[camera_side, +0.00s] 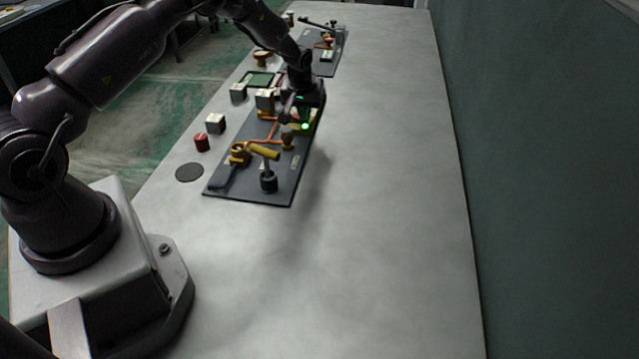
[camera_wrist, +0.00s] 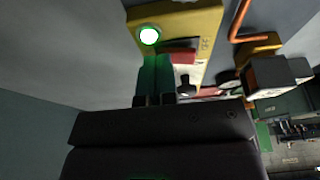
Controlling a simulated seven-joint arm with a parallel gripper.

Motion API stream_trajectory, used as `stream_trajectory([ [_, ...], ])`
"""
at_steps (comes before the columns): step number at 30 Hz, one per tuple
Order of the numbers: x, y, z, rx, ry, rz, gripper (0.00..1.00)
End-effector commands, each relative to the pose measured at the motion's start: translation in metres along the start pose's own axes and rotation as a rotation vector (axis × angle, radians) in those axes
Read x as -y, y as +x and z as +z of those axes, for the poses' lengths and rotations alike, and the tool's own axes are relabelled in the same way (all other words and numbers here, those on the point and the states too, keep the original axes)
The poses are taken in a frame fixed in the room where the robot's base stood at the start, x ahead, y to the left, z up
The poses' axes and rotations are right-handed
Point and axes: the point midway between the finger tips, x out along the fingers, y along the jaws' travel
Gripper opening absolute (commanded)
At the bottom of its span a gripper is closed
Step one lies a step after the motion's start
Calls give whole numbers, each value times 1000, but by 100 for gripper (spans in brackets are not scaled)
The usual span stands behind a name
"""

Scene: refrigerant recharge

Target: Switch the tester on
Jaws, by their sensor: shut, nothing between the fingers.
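The tester is a yellow box (camera_wrist: 203,22) with a round lamp (camera_wrist: 149,36) glowing bright green-white in the wrist view. A dark bar and a red part (camera_wrist: 183,57) sit on its face beside my fingers, with small lettering near the edge. In the side view the tester (camera_side: 308,128) stands on the dark board and its green lamp (camera_side: 305,126) shows lit. My gripper (camera_wrist: 155,72) is shut and empty, its fingertips close against the tester's face just below the lamp. Whether they touch the switch cannot be told. My gripper (camera_side: 303,112) partly hides the tester in the side view.
The dark board (camera_side: 250,192) also carries a yellow-handled valve (camera_side: 264,153) and orange pipes. A second board (camera_side: 328,68) stands farther back. The table's right side is clear.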

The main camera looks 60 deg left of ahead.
Motion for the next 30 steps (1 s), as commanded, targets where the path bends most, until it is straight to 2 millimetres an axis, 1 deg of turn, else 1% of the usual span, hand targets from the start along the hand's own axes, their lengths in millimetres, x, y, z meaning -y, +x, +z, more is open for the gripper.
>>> stream_trajectory([
  [5, 0, -9, -4, -2, -1, 1, 0],
  [21, 0, -50, -16, -2, 0, 0, 0],
  [25, 0, -57, -18, -2, 0, 1, 0],
  [30, 0, -58, -18, -1, 0, 1, 0],
])
